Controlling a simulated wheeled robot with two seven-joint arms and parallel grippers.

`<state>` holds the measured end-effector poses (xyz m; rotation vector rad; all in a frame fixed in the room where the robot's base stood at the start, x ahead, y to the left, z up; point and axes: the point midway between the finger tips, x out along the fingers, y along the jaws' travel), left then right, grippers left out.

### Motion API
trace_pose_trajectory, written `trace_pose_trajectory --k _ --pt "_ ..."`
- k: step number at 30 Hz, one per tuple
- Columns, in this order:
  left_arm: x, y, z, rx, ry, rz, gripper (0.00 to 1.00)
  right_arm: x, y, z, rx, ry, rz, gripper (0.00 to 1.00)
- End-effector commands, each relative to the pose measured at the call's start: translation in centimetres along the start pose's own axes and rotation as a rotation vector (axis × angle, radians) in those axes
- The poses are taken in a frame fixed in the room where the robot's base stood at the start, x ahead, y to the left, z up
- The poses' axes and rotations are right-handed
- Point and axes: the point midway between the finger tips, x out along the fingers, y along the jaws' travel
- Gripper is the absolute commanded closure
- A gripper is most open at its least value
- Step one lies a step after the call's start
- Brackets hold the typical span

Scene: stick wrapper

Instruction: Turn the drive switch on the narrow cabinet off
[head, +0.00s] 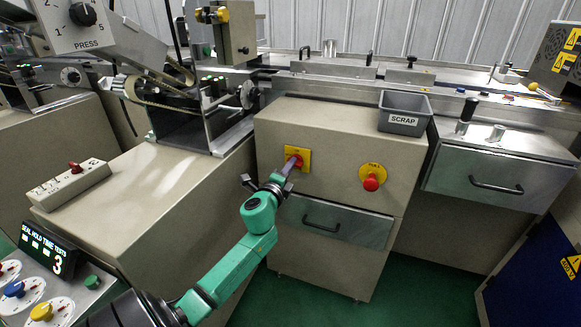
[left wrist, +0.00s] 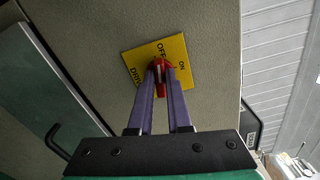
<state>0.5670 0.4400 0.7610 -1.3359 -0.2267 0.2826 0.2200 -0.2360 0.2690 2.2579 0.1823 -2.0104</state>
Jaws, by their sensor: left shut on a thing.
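The narrow cabinet (head: 335,135) is a beige box in the middle of the head view. The drive switch is a red knob (left wrist: 159,65) on a yellow plate (head: 306,153) on the cabinet's front. In the left wrist view the plate (left wrist: 181,46) reads OFF, ON and DRIVE, partly covered. My left gripper (head: 290,165) reaches the switch from the front, and its purple fingers are shut on the red knob, one on each side. The left wrist view shows the fingertips (left wrist: 161,76) at the knob. The fingers hide part of the knob, so I cannot tell its exact setting.
A red emergency button (head: 371,182) on a yellow disc sits right of the switch. A drawer with a handle (head: 322,226) is below. A grey SCRAP bin (head: 404,120) stands on top. A control panel (head: 45,270) is at lower left.

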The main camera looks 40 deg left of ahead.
Motion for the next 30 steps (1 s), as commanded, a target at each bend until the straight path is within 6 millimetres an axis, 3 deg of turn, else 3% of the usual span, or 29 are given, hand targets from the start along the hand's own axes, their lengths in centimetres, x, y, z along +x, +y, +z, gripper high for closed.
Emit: trace_pose_trajectory --k 12,29,30 --pt "0.0 0.2 0.0 -0.21 0.0 0.002 1.0 0.4 0.1 1.0 -0.004 -0.009 0.002 0.5" --pt "0.0 0.3 -0.1 -0.24 0.0 0.003 1.0 0.4 0.1 0.9 -0.005 -0.008 0.002 0.5" --pt "0.0 0.3 -0.1 -0.239 0.0 0.003 0.69 0.4 0.1 0.9 -0.004 -0.007 0.002 0.5"
